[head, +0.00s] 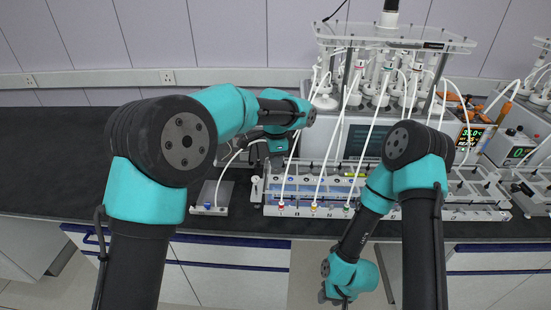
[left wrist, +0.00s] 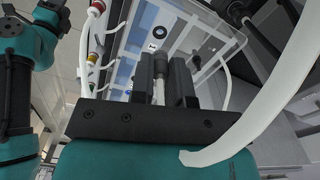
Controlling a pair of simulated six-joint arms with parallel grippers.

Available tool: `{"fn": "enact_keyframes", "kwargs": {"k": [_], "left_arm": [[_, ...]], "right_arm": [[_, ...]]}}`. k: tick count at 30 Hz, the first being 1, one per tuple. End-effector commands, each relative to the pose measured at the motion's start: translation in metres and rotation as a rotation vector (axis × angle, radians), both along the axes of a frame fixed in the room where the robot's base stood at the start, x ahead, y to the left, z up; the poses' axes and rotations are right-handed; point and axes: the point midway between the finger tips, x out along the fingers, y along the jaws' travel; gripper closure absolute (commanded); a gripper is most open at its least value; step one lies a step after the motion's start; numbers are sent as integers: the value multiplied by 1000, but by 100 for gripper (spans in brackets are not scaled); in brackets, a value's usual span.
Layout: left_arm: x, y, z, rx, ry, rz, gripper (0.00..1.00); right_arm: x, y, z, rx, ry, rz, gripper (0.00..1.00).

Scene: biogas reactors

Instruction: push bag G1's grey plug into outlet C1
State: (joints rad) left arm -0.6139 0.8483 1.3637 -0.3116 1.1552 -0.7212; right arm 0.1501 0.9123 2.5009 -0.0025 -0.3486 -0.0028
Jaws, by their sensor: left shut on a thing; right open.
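My left gripper (head: 277,158) is over the left end of a clear and white rack (head: 270,211). In the left wrist view its two dark fingers (left wrist: 162,68) are shut on a small grey-white plug (left wrist: 160,92). A black ring (left wrist: 188,32) and a small label show on the rack face just beyond the fingertips; I cannot read the label or tell whether this is outlet C1. The plug looks apart from the ring. A white tube (head: 228,160) arcs from a grey plate (head: 209,196) toward the left gripper. My right gripper (head: 342,298) is low, in front of the bench, and empty.
White tubes run from the glassware stand (head: 395,42) to red, yellow and green fittings (head: 314,207) along the rack front. In the left wrist view a thick white tube (left wrist: 275,95) crosses the right side. The black bench (head: 50,160) is clear at far left.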

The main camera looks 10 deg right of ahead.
Motion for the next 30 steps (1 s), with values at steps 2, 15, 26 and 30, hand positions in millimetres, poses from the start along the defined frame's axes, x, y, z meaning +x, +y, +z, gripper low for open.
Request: {"fn": "enact_keyframes", "kwargs": {"k": [2, 15, 26, 30], "left_arm": [[0, 0, -4, 1, 1, 0, 100], [0, 0, -24, 0, 1, 0, 100], [0, 0, -26, 0, 0, 0, 100], [0, 0, -26, 0, 0, 0, 100]], "right_arm": [[0, 0, 0, 0, 0, 0, 57], [0, 0, 0, 0, 0, 0, 57], [0, 0, 0, 0, 0, 0, 57], [0, 0, 0, 0, 0, 0, 57]]}}
